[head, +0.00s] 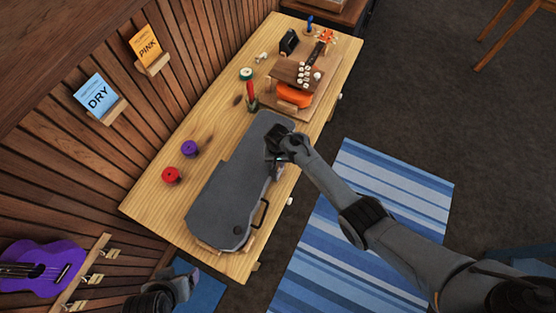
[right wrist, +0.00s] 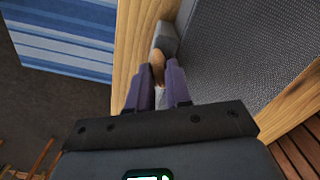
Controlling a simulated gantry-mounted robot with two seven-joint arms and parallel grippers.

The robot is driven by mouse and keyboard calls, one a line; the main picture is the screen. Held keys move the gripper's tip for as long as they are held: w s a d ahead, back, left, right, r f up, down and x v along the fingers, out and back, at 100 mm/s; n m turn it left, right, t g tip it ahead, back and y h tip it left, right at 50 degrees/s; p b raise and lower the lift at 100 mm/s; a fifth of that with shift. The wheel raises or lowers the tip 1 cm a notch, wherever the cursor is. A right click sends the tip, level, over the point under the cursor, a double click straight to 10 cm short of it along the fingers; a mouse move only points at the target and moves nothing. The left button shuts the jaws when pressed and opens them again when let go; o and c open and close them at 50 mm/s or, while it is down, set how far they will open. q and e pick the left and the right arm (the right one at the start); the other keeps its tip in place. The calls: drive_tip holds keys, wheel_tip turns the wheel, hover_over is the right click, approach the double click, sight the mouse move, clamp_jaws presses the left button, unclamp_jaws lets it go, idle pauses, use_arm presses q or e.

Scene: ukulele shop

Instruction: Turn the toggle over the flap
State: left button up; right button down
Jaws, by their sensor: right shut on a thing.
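The grey instrument case (head: 232,190) lies closed on the wooden bench, its black handle (head: 261,214) on the right side. My right gripper (head: 276,158) is at the upper right edge of the case. In the right wrist view its fingers (right wrist: 158,84) are shut on a small tan toggle (right wrist: 157,62) beside the case's fabric wall. A grey flap (right wrist: 167,36) shows just beyond the toggle. In the head view the arm hides the toggle. My left gripper (head: 179,286) is low at the left, away from the case; its fingers are unclear.
The bench (head: 150,200) also holds a purple spool (head: 190,148), a red spool (head: 171,175) and, farther back, a board with an orange ukulele (head: 294,95). A purple ukulele (head: 40,268) hangs at the lower left. A striped blue rug (head: 350,220) lies on the floor.

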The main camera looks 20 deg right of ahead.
drive_tip(key=n+p, duration=0.1)
drive_tip(key=n, duration=0.2)
drive_tip(key=shift+r+n, duration=0.1)
drive_tip(key=shift+n, duration=0.3)
drive_tip(key=n, duration=0.2)
drive_tip(key=shift+n+p, duration=0.3)
drive_tip(key=shift+n, duration=0.1)
drive_tip(key=n, duration=0.2)
drive_tip(key=shift+n, duration=2.1)
drive_tip(key=c, duration=1)
unclamp_jaws()
drive_tip(key=shift+c, duration=0.2)
